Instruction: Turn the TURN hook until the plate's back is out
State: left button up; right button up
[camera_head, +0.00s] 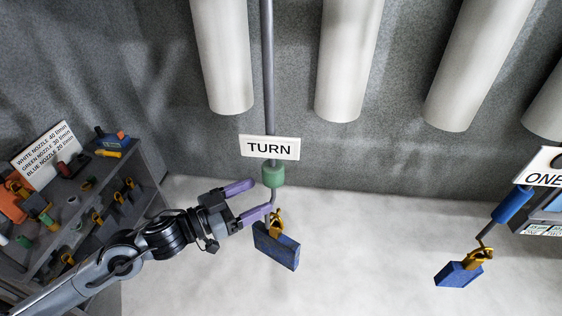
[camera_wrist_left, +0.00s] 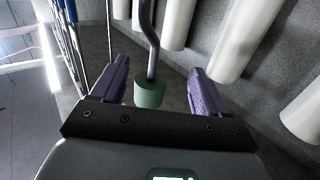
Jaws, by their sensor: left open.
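The TURN sign (camera_head: 269,148) sits on a grey rod that hangs from above. Below the sign is a green collar (camera_head: 273,176), and under it the rod bends into a hook. A blue plate (camera_head: 276,247) hangs tilted from the hook by an orange clamp (camera_head: 275,223). My left gripper (camera_head: 261,197) has its purple fingers spread, with tips close to the rod at and just below the collar. In the left wrist view the green collar (camera_wrist_left: 149,94) shows between the open fingers, with no clear contact. My right gripper is out of view.
Another blue plate (camera_head: 459,274) hangs from a blue-collared hook at right, near a sign reading ONE (camera_head: 545,178). Several white cylinders (camera_head: 222,55) hang at the back. A shelf (camera_head: 95,195) with nozzles and clamps stands at left. The pale floor (camera_head: 360,260) between the hooks is clear.

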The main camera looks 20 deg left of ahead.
aim_at(281, 164)
pick_arm(q)
jog(key=s+a+r+m+g+h, duration=0.1)
jog(key=a+r+m+g+h, duration=0.25)
jog(key=r, duration=0.45)
jog(key=shift+g, duration=0.25)
jog(key=p+x, duration=0.3)
jog(key=x, duration=0.5)
jog(key=shift+w+d+r, duration=0.1)
jog(key=shift+d, duration=0.3)
jog(key=shift+p+x, duration=0.35)
jog(key=shift+x, duration=0.6)
jog(key=c, duration=1)
jog(key=shift+o, duration=0.2)
jog(key=shift+n, duration=0.35)
